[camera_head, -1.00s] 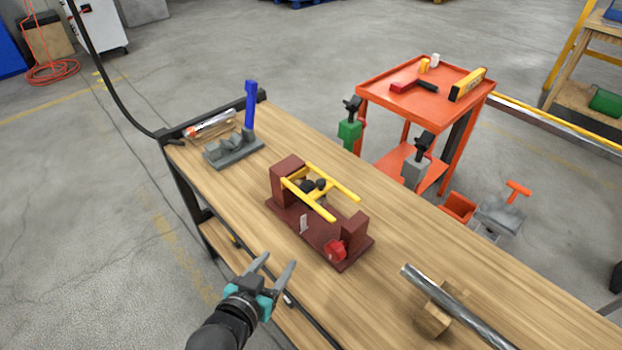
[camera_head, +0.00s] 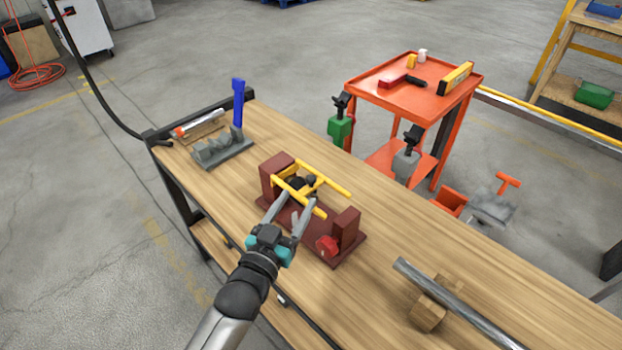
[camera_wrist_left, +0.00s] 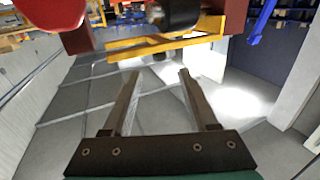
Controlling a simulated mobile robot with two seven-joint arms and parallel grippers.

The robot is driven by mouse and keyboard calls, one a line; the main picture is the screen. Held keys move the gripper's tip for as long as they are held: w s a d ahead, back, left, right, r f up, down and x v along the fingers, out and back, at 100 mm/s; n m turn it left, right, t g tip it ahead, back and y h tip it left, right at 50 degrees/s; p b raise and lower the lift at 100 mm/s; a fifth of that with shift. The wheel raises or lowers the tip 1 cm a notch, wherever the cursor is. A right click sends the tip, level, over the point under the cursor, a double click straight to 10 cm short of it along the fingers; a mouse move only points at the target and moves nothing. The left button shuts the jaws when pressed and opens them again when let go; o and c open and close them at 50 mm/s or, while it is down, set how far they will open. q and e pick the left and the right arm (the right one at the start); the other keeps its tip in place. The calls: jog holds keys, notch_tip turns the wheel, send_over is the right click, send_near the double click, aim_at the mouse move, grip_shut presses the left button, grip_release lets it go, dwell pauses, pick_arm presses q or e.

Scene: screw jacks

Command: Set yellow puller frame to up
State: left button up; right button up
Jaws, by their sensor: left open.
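The yellow puller frame (camera_head: 327,183) lies roughly flat between the two uprights of a dark red stand (camera_head: 346,222) on the workbench, with black round parts at its middle. A red knob (camera_head: 327,246) sits at the stand's near right end. My left gripper (camera_head: 290,204) is open at the near side of the stand, close to the frame's near bar; I cannot tell whether they touch. In the left wrist view the yellow frame (camera_wrist_left: 160,47) shows beyond and above the open fingers (camera_wrist_left: 157,80), with nothing between them. My right gripper is not in view.
A grey block with a blue upright bar (camera_head: 238,103) stands at the bench's far left. A metal bar on a wooden block (camera_head: 430,312) lies at the right. An orange cart (camera_head: 410,95) stands behind the bench. The bench between stand and bar is clear.

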aim_at(309, 181)
pick_arm(q)
jog(key=b+x, duration=0.2)
jog(key=x, duration=0.6)
jog(key=shift+w+d, duration=0.15)
jog(key=shift+w, duration=0.1)
grip_shut()
dwell(1.1)
